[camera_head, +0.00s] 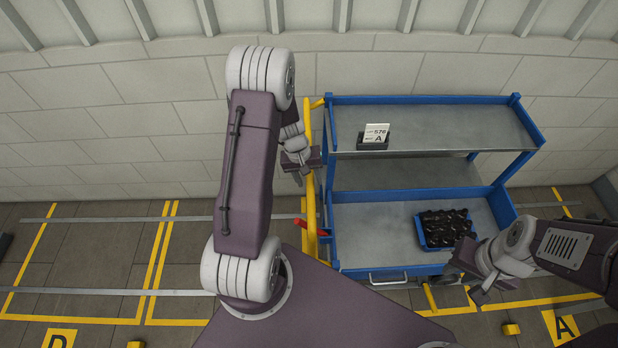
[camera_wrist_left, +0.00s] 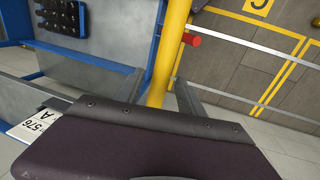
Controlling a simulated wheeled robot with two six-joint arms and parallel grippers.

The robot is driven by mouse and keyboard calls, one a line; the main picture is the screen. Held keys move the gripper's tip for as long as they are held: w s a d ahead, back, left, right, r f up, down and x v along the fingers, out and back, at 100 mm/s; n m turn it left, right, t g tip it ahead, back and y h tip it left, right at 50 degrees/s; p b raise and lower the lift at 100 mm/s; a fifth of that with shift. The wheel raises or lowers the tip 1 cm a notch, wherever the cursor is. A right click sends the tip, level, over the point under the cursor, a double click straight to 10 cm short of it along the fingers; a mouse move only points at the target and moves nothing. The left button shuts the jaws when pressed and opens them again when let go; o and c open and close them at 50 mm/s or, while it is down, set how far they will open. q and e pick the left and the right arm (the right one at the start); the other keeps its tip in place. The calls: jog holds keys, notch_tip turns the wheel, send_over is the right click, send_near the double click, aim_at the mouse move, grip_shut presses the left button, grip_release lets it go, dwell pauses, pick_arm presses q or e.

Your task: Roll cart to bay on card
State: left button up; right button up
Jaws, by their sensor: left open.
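The blue cart (camera_head: 430,100) has grey shelves and stands against the wall. A white card (camera_head: 376,133) reading "576 A" stands in a dark holder on its top shelf; it also shows in the left wrist view (camera_wrist_left: 33,127). A yellow upright handle (camera_head: 309,190) runs along the cart's left end. My left gripper (camera_head: 302,162) is open at this handle; in the left wrist view the yellow bar (camera_wrist_left: 170,55) passes between the fingers, contact unclear. My right gripper (camera_head: 472,275) appears open and empty, in front of the cart's lower right. The floor sign "A" (camera_head: 563,326) is at the lower right.
A blue crate of dark bottles (camera_head: 446,230) sits on the lower shelf. A red lever (camera_head: 311,227) sticks out by the handle. Sign "D" (camera_head: 59,339) and yellow bay lines (camera_head: 155,260) mark the clear floor at left. Yellow blocks (camera_head: 511,329) stand near the front.

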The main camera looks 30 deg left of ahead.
pick_arm(q)
jog(key=shift+d+f, duration=0.1)
jog(key=shift+f, duration=0.1)
grip_shut()
dwell(1.3)
